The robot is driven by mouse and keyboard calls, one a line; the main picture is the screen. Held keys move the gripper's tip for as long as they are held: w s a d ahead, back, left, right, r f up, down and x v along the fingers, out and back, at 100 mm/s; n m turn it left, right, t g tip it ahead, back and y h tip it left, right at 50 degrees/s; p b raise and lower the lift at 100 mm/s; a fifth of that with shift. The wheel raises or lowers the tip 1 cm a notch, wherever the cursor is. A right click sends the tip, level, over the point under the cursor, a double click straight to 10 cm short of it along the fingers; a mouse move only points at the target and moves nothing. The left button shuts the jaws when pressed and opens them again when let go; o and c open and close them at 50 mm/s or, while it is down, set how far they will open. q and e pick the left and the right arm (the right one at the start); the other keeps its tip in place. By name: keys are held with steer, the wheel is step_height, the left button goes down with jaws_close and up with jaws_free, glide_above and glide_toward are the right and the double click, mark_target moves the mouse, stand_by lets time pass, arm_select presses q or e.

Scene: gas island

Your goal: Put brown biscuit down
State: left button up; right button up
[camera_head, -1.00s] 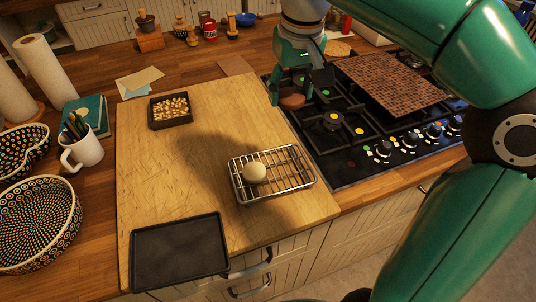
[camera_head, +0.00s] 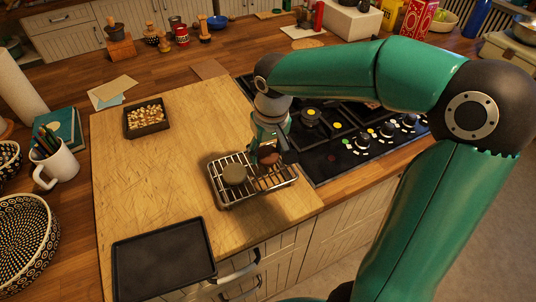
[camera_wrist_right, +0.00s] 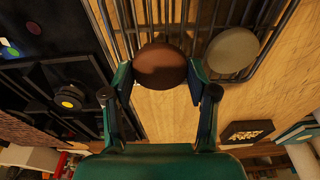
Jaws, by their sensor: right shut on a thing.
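The brown biscuit (camera_wrist_right: 160,66) is between the fingers of my right gripper (camera_wrist_right: 161,80), which is shut on it. In the head view the biscuit (camera_head: 269,155) shows partly behind the right gripper (camera_head: 266,150), over the right part of the wire rack (camera_head: 236,198). I cannot tell whether the biscuit touches the rack. A pale biscuit (camera_head: 234,174) lies on the rack to its left; it also shows in the wrist view (camera_wrist_right: 232,50). My left gripper is not in view.
The rack stands on a wooden board (camera_head: 160,190). A black tray (camera_head: 163,262) lies at the board's front, and a dark box of nuts (camera_head: 146,118) at its back left. A gas hob (camera_head: 335,150) is right of the board. The board's middle is clear.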

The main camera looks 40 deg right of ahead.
mark_target(271, 159)
steer(key=shift+f, duration=1.1)
steer(key=shift+f, duration=0.15)
steer(key=o, duration=1.1)
step_height(271, 159, up, 12)
steer(key=s, duration=0.1)
steer(key=shift+s+a, duration=0.3)
steer(key=shift+s, duration=0.1)
